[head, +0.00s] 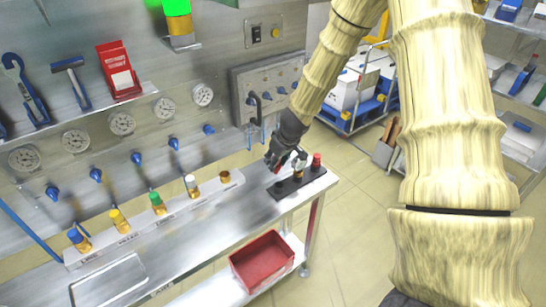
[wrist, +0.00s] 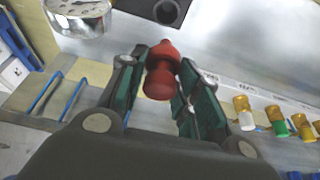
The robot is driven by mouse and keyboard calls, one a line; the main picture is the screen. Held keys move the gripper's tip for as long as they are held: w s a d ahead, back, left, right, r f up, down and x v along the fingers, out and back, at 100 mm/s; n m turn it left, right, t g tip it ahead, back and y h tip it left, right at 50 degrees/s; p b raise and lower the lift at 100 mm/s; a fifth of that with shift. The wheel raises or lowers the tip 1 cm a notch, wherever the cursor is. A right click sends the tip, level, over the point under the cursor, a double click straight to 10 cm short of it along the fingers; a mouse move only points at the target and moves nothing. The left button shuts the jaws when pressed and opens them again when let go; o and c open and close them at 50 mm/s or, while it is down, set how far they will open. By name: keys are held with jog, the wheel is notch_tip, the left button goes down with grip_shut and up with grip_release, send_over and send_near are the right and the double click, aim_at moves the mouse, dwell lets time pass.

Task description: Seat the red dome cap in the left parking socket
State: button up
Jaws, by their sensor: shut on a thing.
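The red dome cap (wrist: 160,78) is between the two fingers of my gripper (wrist: 163,95) in the wrist view, gripped and clear of the block. In the head view my gripper (head: 279,160) is at the left end of the black parking block (head: 289,190), and the cap there is mostly hidden by the fingers. The wrist view shows an empty round socket (wrist: 166,11) in the block, just beyond the cap. Another red-topped piece (head: 316,161) stands at the block's right end.
A row of brass fittings with blue (head: 75,236), yellow (head: 115,214), green (head: 156,199) and white (head: 191,182) caps runs left along the bench. An uncapped brass fitting (head: 225,177) is nearest the block. A red bin (head: 262,262) sits on the lower shelf.

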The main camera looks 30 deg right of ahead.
aim_at(280, 165)
jog(key=shift+s+d+f+b, duration=0.1)
jog(key=shift+s+d+b, duration=0.1)
jog(key=shift+s, duration=0.2)
jog(key=shift+s+d+f+b, duration=0.1)
jog(key=shift+s+d+b, duration=0.1)
jog(key=shift+s, duration=0.15)
jog(key=b+x, duration=0.1)
jog(key=x, duration=0.2)
jog(key=shift+w+f+b, duration=0.1)
jog(key=shift+b, duration=0.2)
jog(key=shift+f+b, duration=0.3)
jog(key=shift+s+f+b, duration=0.3)
jog(key=shift+s+b, duration=0.15)
jog(key=shift+b, duration=0.1)
jog(key=shift+b+x, duration=0.6)
jog(key=shift+x, duration=0.45)
jog(key=shift+s+d+f, duration=0.1)
jog(key=shift+s, duration=0.1)
jog(key=shift+f+b, duration=0.8)
jog(key=shift+f, duration=0.1)
